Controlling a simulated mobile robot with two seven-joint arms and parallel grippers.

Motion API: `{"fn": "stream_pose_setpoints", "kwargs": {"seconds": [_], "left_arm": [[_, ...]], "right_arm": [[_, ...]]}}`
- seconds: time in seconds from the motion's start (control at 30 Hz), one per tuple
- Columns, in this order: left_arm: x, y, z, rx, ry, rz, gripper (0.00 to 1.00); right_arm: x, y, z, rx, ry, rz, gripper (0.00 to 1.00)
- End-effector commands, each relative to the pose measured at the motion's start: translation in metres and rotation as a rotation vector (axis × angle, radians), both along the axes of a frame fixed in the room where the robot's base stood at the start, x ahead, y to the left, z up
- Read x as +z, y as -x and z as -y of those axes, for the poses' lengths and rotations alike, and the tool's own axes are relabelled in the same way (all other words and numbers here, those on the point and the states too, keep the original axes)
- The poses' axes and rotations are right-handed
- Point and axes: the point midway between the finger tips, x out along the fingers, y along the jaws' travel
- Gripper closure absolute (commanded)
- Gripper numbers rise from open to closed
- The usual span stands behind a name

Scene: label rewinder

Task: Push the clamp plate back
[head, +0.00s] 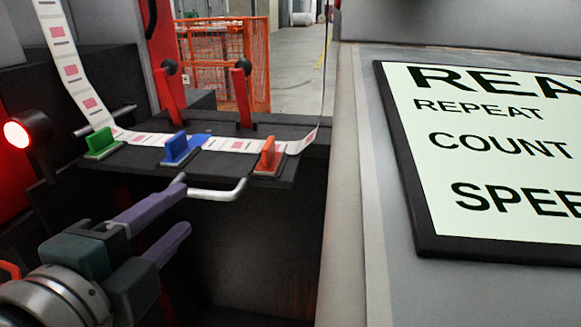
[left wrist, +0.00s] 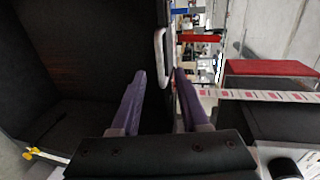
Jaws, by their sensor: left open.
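The dark plate (head: 222,173) at the front of the machine's work surface, which I take for the clamp plate, has a pale bar handle (head: 217,193) along its front edge. The handle also shows in the left wrist view (left wrist: 160,46), just beyond my fingertips. My left gripper (head: 184,204) is open and empty, its purple fingers apart. In the head view its upper fingertip overlaps the handle's left end; I cannot tell whether they touch. In the left wrist view the gripper (left wrist: 159,72) points toward the handle. My right gripper is not in view.
A printed label strip (head: 143,138) crosses the surface. Green (head: 101,142), blue (head: 178,148) and orange (head: 268,156) handled blocks stand along it. Two red levers (head: 242,97) rise behind. A lit red lamp (head: 18,134) is at left; a display panel (head: 480,160) fills the right.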

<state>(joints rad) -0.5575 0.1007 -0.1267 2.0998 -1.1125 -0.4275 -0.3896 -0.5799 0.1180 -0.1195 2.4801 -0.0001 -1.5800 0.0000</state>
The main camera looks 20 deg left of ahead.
Motion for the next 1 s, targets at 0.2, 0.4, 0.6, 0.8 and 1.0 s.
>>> {"fn": "stream_pose_setpoints", "kwargs": {"seconds": [0.2,0.4,0.6,0.8,1.0], "left_arm": [[-0.008,-0.039,-0.009,0.0,-0.002,0.003,0.55],[-0.014,-0.06,-0.014,0.001,0.0,0.0,0.55],[-0.015,-0.066,-0.016,0.001,0.001,-0.002,0.55],[-0.015,-0.066,-0.016,0.001,0.002,-0.002,0.57],[-0.015,-0.065,-0.016,0.001,0.002,-0.002,0.8]], "right_arm": [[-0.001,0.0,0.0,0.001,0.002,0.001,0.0],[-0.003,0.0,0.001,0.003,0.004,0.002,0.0],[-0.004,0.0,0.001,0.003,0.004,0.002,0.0],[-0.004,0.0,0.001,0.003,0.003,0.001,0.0],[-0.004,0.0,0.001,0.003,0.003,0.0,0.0]]}}
